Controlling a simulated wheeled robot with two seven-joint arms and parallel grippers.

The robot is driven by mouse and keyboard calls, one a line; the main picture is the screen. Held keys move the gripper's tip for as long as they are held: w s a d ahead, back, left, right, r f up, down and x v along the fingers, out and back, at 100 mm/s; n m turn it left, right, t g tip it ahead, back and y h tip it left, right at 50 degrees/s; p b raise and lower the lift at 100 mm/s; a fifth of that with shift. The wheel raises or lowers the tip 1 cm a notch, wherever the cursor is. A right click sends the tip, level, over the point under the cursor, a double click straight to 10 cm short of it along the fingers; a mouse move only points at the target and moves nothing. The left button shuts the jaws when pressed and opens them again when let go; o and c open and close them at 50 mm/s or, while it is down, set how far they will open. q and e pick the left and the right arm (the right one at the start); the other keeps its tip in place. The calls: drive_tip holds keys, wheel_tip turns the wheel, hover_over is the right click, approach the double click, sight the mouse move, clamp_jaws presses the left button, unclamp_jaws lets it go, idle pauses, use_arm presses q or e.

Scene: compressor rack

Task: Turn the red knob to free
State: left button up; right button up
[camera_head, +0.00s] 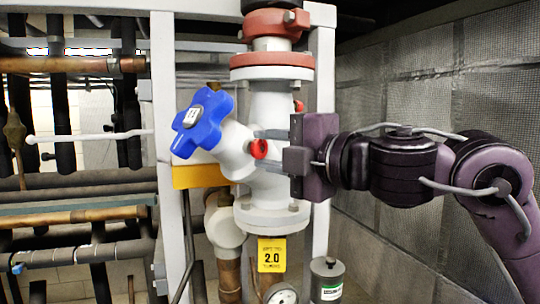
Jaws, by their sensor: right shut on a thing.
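The red knob (258,149) is a small round red piece on the side of the white valve body (233,150). My right gripper (266,148) comes in from the right, with one grey finger above and one below the knob, and is shut on it. The fingers hide part of the knob and of the pipe behind, and I cannot read the knob's turned position. My left gripper is not in view.
A blue handwheel (203,123) sticks out left of the valve. White frame posts (163,90) stand nearby.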

drive_tip(key=shift+f+n, duration=0.1)
drive_tip(key=shift+n, duration=0.2)
drive_tip(key=o, duration=1)
drive_tip(key=shift+c, duration=0.2)
drive_tip(key=shift+s+d+b, duration=0.2)
drive_tip(key=shift+d+b, duration=0.05)
drive_tip(key=shift+b, duration=0.1)
drive_tip(key=b+v, duration=0.3)
drive_tip(key=v, duration=0.4)
